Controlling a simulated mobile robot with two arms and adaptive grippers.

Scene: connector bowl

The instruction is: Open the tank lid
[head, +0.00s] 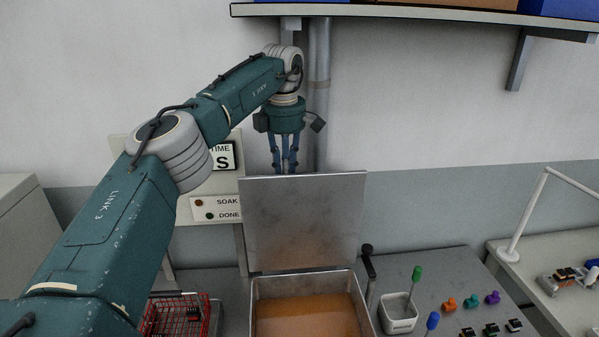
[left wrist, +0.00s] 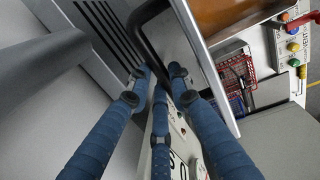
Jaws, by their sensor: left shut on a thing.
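The tank (head: 253,308) is a metal basin with orange-brown liquid in it, low in the middle of the head view. Its lid (head: 303,222) is a flat grey metal plate standing upright along the tank's back edge, leaving the top uncovered. My left gripper (head: 285,171) points down just behind the lid's top edge, its fingertips partly hidden by the lid. In the left wrist view its blue fingers (left wrist: 160,78) are closed around a black bar handle (left wrist: 138,38) beside the lid's edge (left wrist: 207,62). My right gripper is not in view.
A red wire basket (head: 207,312) is left of the tank. A white pot (head: 398,322) and small coloured connectors (head: 472,300) are to the right. A vertical pipe (head: 320,90) and a timer panel (head: 215,209) stand behind. A shelf (head: 420,12) hangs above.

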